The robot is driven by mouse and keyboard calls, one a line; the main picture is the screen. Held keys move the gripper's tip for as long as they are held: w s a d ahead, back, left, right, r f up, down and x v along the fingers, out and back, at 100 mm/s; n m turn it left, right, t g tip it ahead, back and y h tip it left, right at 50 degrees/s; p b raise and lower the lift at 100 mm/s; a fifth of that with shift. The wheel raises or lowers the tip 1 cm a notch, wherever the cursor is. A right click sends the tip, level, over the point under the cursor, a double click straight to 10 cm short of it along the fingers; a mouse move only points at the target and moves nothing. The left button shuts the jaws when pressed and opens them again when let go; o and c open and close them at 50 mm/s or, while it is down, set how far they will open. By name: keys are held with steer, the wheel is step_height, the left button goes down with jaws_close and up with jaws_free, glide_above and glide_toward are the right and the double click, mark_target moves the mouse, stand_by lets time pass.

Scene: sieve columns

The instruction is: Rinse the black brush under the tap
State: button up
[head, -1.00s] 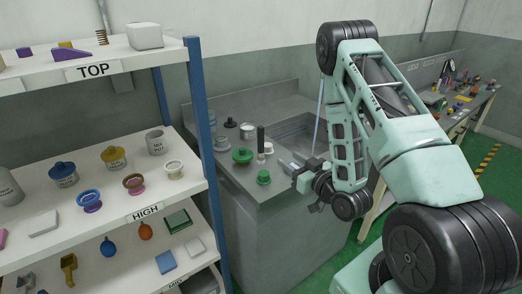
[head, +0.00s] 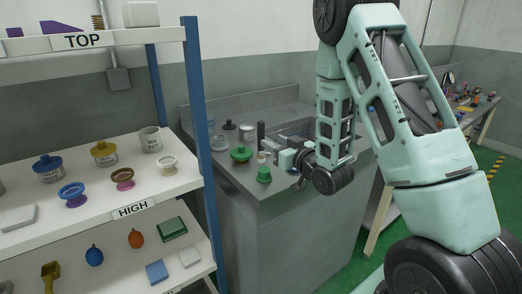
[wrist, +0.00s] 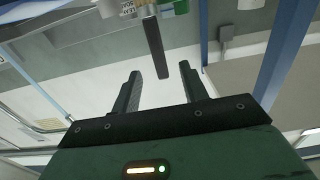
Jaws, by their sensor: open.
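The black brush (head: 261,131) stands on the counter near the sink, its dark handle pointing up. In the wrist view its handle (wrist: 155,47) lies just beyond my fingertips, its free end near the gap between them. My gripper (wrist: 160,71) is open and empty. I cannot make out the tap.
Green lidded items (head: 241,154) and (head: 264,175) stand close by on the grey counter (head: 235,180). A white-topped jar (head: 247,131) and a dark-topped item (head: 229,132) stand behind. A shelf rack with a blue post (head: 203,150) bounds the left side.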

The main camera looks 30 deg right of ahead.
mark_target(263, 132)
steer(key=w, duration=0.2)
steer(key=shift+w+r, duration=0.1)
steer(key=shift+w, duration=0.2)
steer(key=w, duration=0.1)
steer(key=w+p, duration=0.1)
steer(key=w, duration=0.2)
steer(key=shift+w+r+p, duration=0.1)
steer(key=shift+r+p, duration=0.2)
steer(key=shift+p, duration=0.05)
steer(key=shift+w+f, duration=0.1)
steer(key=shift+w, duration=0.45)
jaws_close()
